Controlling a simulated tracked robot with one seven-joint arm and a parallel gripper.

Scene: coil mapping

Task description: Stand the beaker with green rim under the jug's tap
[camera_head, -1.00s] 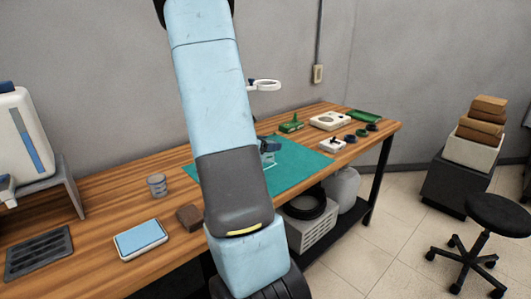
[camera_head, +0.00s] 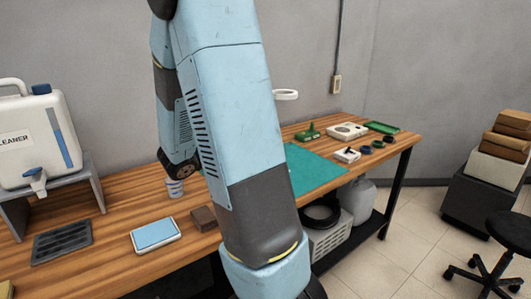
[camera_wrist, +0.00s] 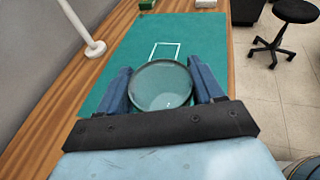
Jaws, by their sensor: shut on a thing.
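In the wrist view my gripper (camera_wrist: 161,88) is shut on a round clear beaker (camera_wrist: 160,86), seen from above between the blue fingers. Its rim looks dark grey-green, but the exact colour is hard to tell over the green mat. In the head view my arm hides the gripper and the held beaker. The white jug (camera_head: 30,135) stands on a grey stand (camera_head: 92,185) at the left. Its tap (camera_head: 37,180) points down over the stand's front, above a dark drip grate (camera_head: 62,242).
A second small beaker (camera_head: 175,188) stands on the wooden bench below part of my arm. A blue-topped pad (camera_head: 155,235) and a brown block (camera_head: 203,218) lie near the front edge. A green mat (camera_head: 312,170) covers the middle. A white ring lamp stem (camera_wrist: 86,30) rises beside it.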

